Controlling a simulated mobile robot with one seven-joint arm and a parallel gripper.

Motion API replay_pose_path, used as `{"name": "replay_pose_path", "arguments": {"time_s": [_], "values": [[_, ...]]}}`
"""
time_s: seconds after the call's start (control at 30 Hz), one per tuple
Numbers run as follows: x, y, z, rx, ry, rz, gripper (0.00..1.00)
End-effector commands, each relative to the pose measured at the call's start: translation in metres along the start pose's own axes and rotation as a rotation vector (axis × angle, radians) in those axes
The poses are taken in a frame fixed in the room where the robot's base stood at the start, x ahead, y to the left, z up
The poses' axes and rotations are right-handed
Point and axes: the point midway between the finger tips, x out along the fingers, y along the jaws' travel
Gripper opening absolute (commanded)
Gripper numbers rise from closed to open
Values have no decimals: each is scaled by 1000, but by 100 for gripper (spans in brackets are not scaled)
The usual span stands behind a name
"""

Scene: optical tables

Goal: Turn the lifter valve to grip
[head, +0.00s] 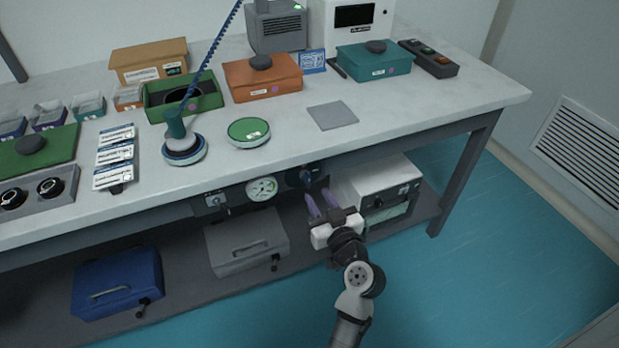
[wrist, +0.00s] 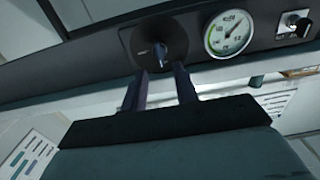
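The valve is a dark round knob on the panel under the table's front edge. It shows in the wrist view (wrist: 160,40) and, partly, in the head view (head: 306,175). Its handle is dark against a dark disc and its setting cannot be read. My gripper (head: 319,196) is just below and in front of the knob. In the wrist view my gripper (wrist: 161,72) has its two fingers apart with nothing between them, tips at the knob's lower edge. Contact cannot be told. The suction lifter (head: 183,150), with a blue coiled hose, stands on the table.
A round gauge (head: 262,189) and a key-like switch (head: 217,200) share the panel, beside the knob. Below, a white instrument (head: 375,190) stands close right of my gripper; a grey case (head: 245,243) and a blue case (head: 117,283) lie on the shelf. The table edge overhangs.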

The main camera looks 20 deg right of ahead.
Motion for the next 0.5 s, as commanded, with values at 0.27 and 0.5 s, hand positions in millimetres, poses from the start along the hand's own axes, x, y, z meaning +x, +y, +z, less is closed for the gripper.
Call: {"name": "replay_pose_path", "arguments": {"time_s": [0.27,0.5], "values": [[48,0,-2,-1,0,0,29],[61,0,0,-2,0,0,29]]}}
